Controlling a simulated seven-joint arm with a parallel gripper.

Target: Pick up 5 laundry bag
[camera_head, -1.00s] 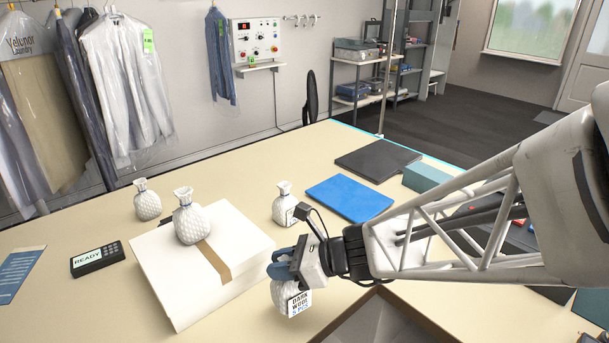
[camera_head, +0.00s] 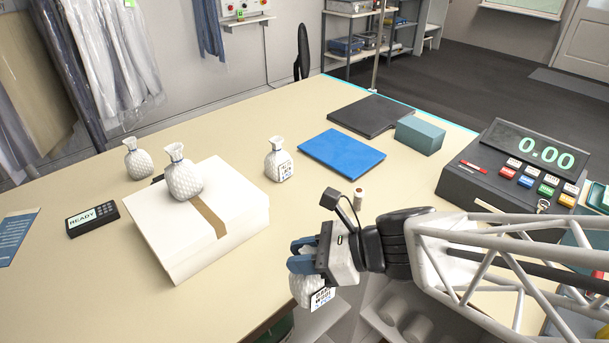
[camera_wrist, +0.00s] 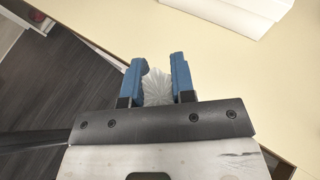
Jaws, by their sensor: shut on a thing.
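My gripper (camera_head: 303,254) is shut on a white quilted laundry bag (camera_head: 303,290) with a printed tag, held near the front edge of the counter. In the wrist view the bag (camera_wrist: 157,88) sits between my two blue fingers (camera_wrist: 157,75). Three more white bags with tied necks are in the head view. One bag (camera_head: 184,180) stands on the white box, one bag (camera_head: 139,163) stands behind it at the left, and a tagged bag (camera_head: 277,163) stands upright right of the box. The held bag's neck is hidden by my fingers.
A white box (camera_head: 190,245) with a tan band lies on the counter (camera_head: 100,270). A blue folder (camera_head: 341,160), a dark folder (camera_head: 370,115), a teal block (camera_head: 419,135) and a cash register (camera_head: 510,170) stand to the right. A card reader (camera_head: 92,218) lies at the left.

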